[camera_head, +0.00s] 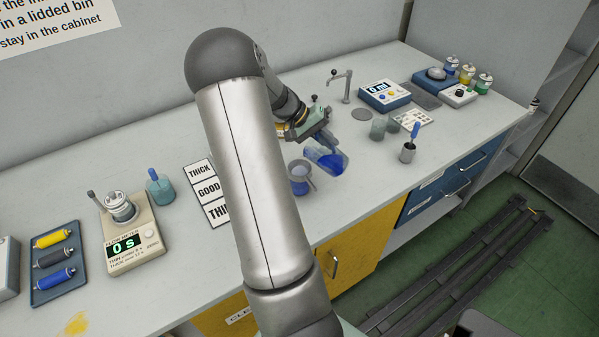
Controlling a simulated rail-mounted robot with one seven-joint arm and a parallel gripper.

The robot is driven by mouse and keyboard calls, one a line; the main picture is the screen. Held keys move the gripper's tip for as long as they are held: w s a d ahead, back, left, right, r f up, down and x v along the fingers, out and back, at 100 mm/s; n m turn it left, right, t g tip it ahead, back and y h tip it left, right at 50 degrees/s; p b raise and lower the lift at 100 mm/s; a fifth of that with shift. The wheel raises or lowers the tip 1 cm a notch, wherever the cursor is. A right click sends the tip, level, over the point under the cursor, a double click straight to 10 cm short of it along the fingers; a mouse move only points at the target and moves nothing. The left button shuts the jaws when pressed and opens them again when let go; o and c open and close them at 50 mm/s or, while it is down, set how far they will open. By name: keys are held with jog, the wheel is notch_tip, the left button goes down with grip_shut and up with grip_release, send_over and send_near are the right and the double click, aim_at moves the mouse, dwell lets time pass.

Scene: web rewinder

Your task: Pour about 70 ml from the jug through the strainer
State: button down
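The jug (332,166) is clear and holds blue liquid. It is tilted, its body hanging off my gripper (327,137) above the bench. My gripper appears shut on the jug; the fingertips are small and partly hidden. Just left of the jug, a small vessel (299,187) stands on the bench with what looks like the strainer (300,170) on top. Blue shows in or through this vessel. I cannot tell whether liquid is running from the jug. A display unit (380,92) at the back right reads 0 ml.
Two grey beakers (378,128) and a cup with a blue-handled tool (408,150) stand right of the jug. A tap (345,85) rises behind. My arm hides the bench middle.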

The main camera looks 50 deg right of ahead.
jog(key=shift+f, duration=0.1)
jog(key=shift+s+d+f+t+y, duration=0.15)
jog(key=shift+f+t+y, duration=0.3)
jog(key=shift+t, duration=0.45)
jog(key=shift+s+d+f+t+y, duration=0.15)
jog(key=shift+s+f+t+y, duration=0.05)
jog(key=shift+s+t+y, duration=0.15)
jog(key=shift+t+y, duration=0.6)
jog(key=shift+t, duration=0.35)
jog(key=b+x, duration=0.2)
jog(key=x, duration=0.2)
jog(key=shift+w+f+b, duration=0.2)
jog(key=shift+f+b, duration=0.2)
jog(key=shift+s+t+p, duration=0.2)
jog(key=shift+t+p, duration=0.1)
jog(key=shift+t, duration=0.1)
jog(key=shift+s+d+f+t+y, duration=0.15)
jog(key=shift+f+t+y, duration=0.15)
jog(key=shift+t+y, duration=0.25)
jog(key=shift+s+d+f+t+y, duration=0.15)
jog(key=shift+f+t+y, duration=0.1)
jog(key=shift+t+y, duration=0.3)
